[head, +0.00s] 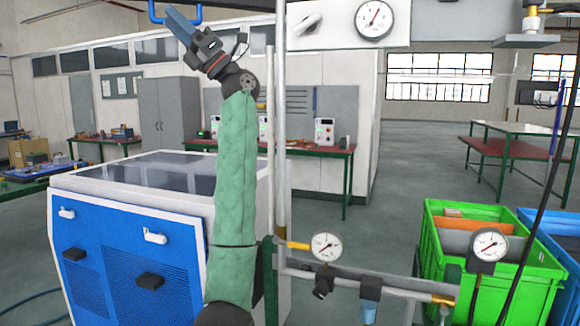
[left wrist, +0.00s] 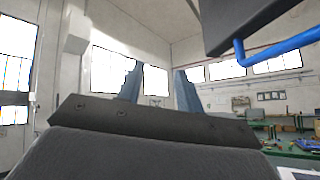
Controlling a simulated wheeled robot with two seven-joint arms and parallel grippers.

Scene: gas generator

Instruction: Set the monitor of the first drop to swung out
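A dark monitor with a blue bar handle (head: 199,14) under it shows at the top edge of the head view, mostly cut off. In the left wrist view the dark monitor (left wrist: 265,18) hangs at the upper right, with the blue handle (left wrist: 285,53) running right from its lower corner. My left gripper (head: 171,13) is raised at the handle in the head view. Its two fingers stand apart in the left wrist view (left wrist: 159,82), with nothing between them. The handle is to the right of the fingers there; contact is not visible. My right gripper is out of view.
Upright pipes (head: 281,130) stand just right of my left arm. Gauges (head: 327,246) sit on lower pipework. Another dark screen (head: 537,92) with a blue bar hangs at the right. A blue and white machine (head: 130,240) stands left; green crates (head: 540,265) stand right.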

